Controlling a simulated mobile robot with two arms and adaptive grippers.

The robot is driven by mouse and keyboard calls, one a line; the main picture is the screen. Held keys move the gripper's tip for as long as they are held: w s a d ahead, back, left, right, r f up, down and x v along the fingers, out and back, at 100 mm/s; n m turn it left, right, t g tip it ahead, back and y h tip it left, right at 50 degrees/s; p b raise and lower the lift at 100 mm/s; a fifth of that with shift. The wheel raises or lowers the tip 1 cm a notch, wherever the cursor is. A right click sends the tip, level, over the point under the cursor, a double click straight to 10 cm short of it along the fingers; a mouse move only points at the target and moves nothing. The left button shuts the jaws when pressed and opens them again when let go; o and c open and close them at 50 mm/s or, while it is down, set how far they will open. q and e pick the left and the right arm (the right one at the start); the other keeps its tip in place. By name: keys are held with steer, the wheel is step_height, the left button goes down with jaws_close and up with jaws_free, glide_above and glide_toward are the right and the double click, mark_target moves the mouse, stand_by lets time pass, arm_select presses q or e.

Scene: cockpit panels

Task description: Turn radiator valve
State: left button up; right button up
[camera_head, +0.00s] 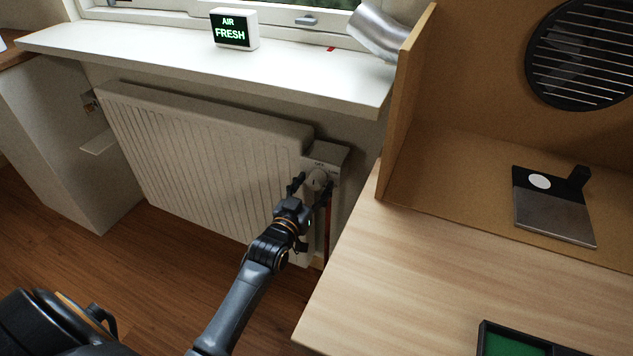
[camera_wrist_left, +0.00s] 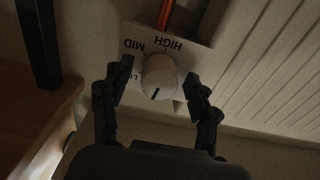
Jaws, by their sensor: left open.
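The radiator valve knob (camera_head: 318,179) is round and pale, on a light box (camera_head: 327,157) at the right end of the white radiator (camera_head: 205,155). In the left wrist view the knob (camera_wrist_left: 156,77) has a dark pointer line, and the plate (camera_wrist_left: 185,50) around it reads HIGH, MID and a partly hidden word starting with L. The pointer is on the side away from HIGH. My left gripper (camera_head: 310,188) is at the knob. In the wrist view its open fingers (camera_wrist_left: 158,85) stand on both sides of the knob, with gaps visible. My right gripper is not in view.
A red pipe (camera_head: 328,215) runs down below the valve. The windowsill (camera_head: 180,52) above carries an AIR FRESH display (camera_head: 234,29). A wooden desk (camera_head: 430,270) with an upright side panel (camera_head: 408,100) stands close on the right. Wooden floor (camera_head: 150,260) is open at the lower left.

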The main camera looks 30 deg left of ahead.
arm_select(q)
steer(key=shift+s, duration=0.1)
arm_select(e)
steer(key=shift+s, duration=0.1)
arm_select(q)
steer(key=c, duration=1.1)
steer(key=shift+r, duration=0.15)
steer(key=shift+c, duration=0.3)
steer(key=shift+r+n+p, duration=0.15)
steer(key=shift+n+p, duration=0.25)
steer(key=shift+p, duration=0.35)
steer(key=shift+n+p, duration=0.5)
steer(key=shift+p, duration=0.05)
steer(key=shift+f, duration=0.25)
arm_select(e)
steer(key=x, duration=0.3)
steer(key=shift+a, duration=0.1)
arm_select(q)
steer(key=o, duration=1.2)
steer(key=shift+c, duration=0.2)
